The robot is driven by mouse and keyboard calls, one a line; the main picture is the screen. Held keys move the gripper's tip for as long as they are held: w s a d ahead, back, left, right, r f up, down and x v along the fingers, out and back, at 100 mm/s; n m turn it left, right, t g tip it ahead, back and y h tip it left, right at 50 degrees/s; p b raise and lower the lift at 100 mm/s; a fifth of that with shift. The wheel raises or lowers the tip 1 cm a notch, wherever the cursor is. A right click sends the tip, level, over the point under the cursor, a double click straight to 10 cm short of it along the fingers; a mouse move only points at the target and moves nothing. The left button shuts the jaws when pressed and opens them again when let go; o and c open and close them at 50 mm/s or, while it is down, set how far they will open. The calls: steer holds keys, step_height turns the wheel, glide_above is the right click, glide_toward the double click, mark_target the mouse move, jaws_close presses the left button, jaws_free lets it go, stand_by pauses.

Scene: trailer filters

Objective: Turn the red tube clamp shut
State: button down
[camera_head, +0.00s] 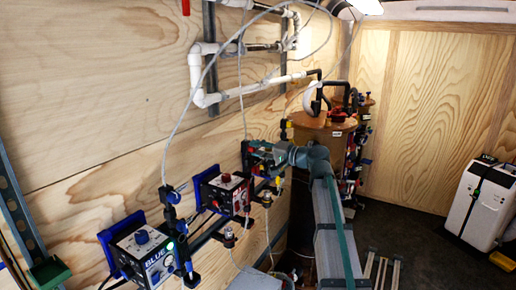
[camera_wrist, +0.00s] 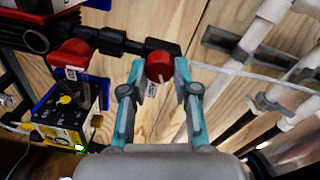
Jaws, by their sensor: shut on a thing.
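The red tube clamp (camera_wrist: 158,66) is a round red knob with a pale line on its face, mounted on black pipe fittings. In the wrist view it sits between the two fingertips of my gripper (camera_wrist: 160,76), which is shut on it. In the head view my gripper (camera_head: 263,157) is at the black fittings by the wooden wall. I cannot make out the held clamp there, as the gripper and fittings cover it.
Another red fitting (camera_wrist: 72,54) and a yellow-faced pump (camera_wrist: 62,118) are left of the clamp in the wrist view. The head view shows a blue-labelled pump (camera_head: 145,250), a red-knobbed pump (camera_head: 224,192), white pipes (camera_head: 203,98) and a brown tank (camera_head: 322,130).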

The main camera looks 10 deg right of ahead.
steer(key=m+p, duration=0.2)
steer(key=m, duration=0.3)
steer(key=shift+m+p, duration=0.3)
stand_by(0.4)
steer(key=c, duration=0.9)
jaws_free()
steer(key=shift+o, duration=0.2)
steer(key=shift+s+d, duration=0.1)
steer(key=shift+d, duration=0.05)
steer(key=v, duration=1.1)
steer(key=shift+d, duration=0.4)
steer(key=shift+s, duration=0.15)
